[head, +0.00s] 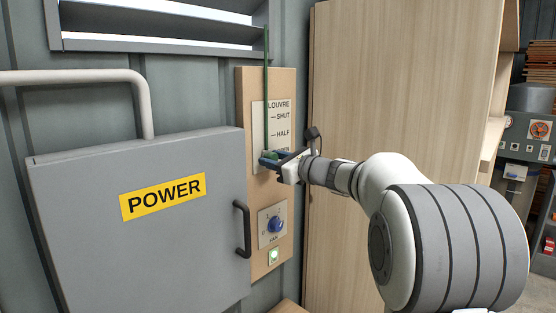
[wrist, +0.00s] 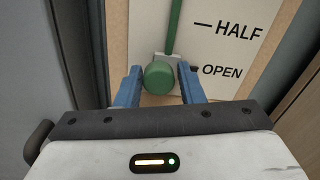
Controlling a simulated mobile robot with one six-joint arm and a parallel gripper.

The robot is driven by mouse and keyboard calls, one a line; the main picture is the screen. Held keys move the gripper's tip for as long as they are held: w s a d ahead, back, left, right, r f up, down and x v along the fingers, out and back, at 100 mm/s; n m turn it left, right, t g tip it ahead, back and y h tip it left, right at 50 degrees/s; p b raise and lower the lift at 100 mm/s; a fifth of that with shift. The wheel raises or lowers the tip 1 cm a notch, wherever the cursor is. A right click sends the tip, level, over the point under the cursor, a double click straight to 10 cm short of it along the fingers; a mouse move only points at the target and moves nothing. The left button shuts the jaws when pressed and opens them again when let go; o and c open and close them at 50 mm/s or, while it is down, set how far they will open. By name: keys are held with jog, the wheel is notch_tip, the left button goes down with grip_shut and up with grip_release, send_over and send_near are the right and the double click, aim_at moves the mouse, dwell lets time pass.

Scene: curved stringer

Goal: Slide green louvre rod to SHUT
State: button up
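The green louvre rod (head: 266,90) runs down from the slatted louvre (head: 165,25) in front of a white scale plate (head: 284,118) marked SHUT, HALF and, at the bottom, OPEN. In the wrist view the rod (wrist: 174,28) ends in a round green knob (wrist: 159,77) level with the OPEN mark (wrist: 222,72). My gripper (head: 270,160) is at the knob. In the wrist view its two blue fingers (wrist: 160,80) stand on either side of the knob, with a small gap visible at the right finger. I see no firm grip.
A grey POWER cabinet (head: 80,215) with a dark handle (head: 242,228) stands to the left. A blue fan dial (head: 276,224) and a lit green button (head: 273,256) sit below the plate. A tall wooden panel (head: 400,90) rises to the right.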

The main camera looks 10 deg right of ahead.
grip_shut()
notch_tip(320, 180, up, 11)
jog(key=p, duration=0.6)
jog(key=shift+s+f, duration=0.1)
jog(key=shift+f, duration=0.05)
jog(key=shift+o, duration=1.8)
grip_release()
jog(key=shift+f, duration=0.1)
jog(key=shift+s+d, duration=0.2)
jog(key=shift+d, duration=0.05)
jog(key=b+v, duration=0.2)
jog(key=v, duration=0.5)
jog(key=shift+b, duration=0.3)
